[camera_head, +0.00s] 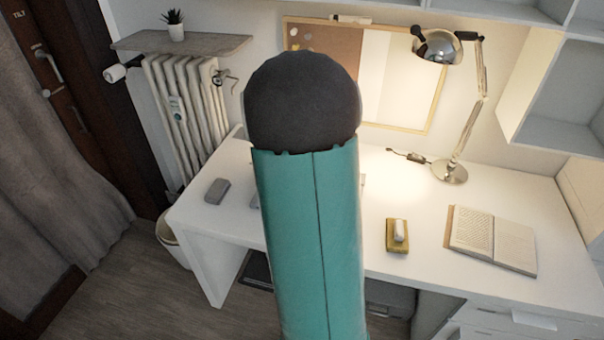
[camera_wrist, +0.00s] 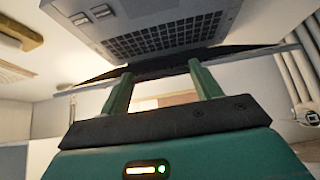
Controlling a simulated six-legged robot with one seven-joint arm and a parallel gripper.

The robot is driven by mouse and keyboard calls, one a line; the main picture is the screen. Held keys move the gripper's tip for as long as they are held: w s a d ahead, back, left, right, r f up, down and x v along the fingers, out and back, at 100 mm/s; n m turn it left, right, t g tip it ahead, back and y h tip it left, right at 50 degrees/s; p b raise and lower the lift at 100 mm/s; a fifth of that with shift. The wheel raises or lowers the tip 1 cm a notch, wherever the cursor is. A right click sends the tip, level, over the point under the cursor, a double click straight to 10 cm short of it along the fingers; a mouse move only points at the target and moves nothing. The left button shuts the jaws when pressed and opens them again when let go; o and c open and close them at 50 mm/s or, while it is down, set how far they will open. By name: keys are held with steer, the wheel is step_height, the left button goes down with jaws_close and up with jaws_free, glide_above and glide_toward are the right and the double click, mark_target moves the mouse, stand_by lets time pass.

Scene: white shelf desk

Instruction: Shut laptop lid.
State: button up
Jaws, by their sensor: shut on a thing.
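The laptop (camera_wrist: 150,14) shows in the wrist view, with its grey base and dark keyboard at the top of the picture. The laptop lid (camera_wrist: 172,65) is a dark, thin strip seen nearly edge-on below the keyboard, so it stands open. My gripper (camera_wrist: 162,72) has its two green fingers reaching up to this lid and is shut on its edge. The fingers stand apart, with the lid at their tips. In the head view my arm covers nearly all of the laptop and my gripper is hidden.
On the white desk (camera_head: 400,176) are a grey block (camera_head: 217,190) at left, a small yellow-brown item with a white piece (camera_head: 397,235), an open book (camera_head: 492,238) and a lamp (camera_head: 450,171). A radiator (camera_head: 187,105) and pinboard (camera_head: 335,50) stand behind.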

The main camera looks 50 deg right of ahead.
steer(key=shift+f, duration=0.15)
steer(key=o, duration=1.4)
steer(key=shift+d, duration=0.1)
steer(key=v, duration=1.4)
